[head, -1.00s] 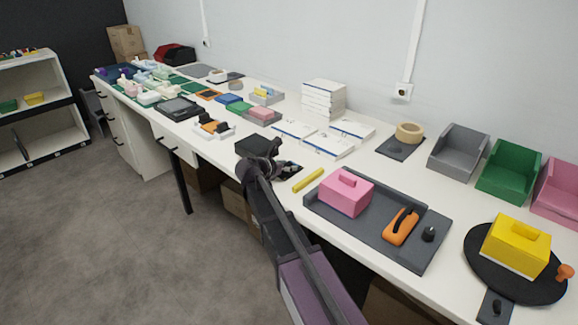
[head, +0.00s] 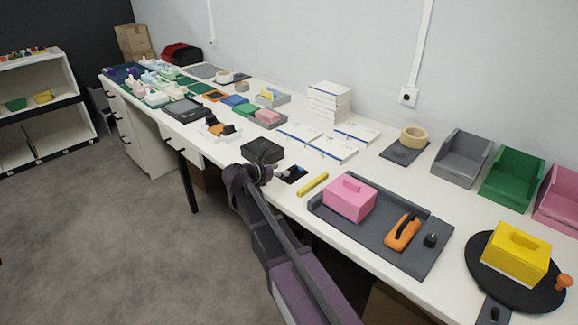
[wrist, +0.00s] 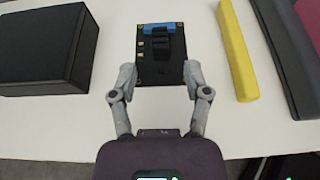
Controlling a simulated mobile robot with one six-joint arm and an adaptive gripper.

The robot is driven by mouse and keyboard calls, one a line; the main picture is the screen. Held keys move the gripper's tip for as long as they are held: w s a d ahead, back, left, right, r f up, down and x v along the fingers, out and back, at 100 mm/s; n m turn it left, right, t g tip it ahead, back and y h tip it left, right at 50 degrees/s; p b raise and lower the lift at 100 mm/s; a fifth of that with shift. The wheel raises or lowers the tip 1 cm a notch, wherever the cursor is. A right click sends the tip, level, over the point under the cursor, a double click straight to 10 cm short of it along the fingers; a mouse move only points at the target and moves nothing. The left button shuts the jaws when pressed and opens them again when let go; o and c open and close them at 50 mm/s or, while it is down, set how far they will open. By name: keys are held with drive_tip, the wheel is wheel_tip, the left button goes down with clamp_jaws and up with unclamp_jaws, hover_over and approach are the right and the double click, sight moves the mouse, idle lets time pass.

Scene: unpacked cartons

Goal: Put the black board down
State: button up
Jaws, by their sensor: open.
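The black board (wrist: 161,62) lies flat on the white table in the wrist view, with a blue connector strip at its far end and a dark block on top. In the head view the board (head: 291,174) shows near the table's front edge, between a black box and a yellow bar. My gripper (wrist: 160,74) is open, with a finger on either side of the board's near part and a gap at each side. In the head view my gripper (head: 266,173) is just left of the board, holding nothing.
The black box (head: 262,150) is left of the board and the yellow bar (head: 312,184) is right of it. Beyond the bar is a dark grey tray (head: 420,259) with a pink block. White booklets (head: 333,147) lie behind.

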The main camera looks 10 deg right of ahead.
drive_tip(key=shift+p+v, duration=0.7)
drive_tip(key=shift+v, duration=1.8)
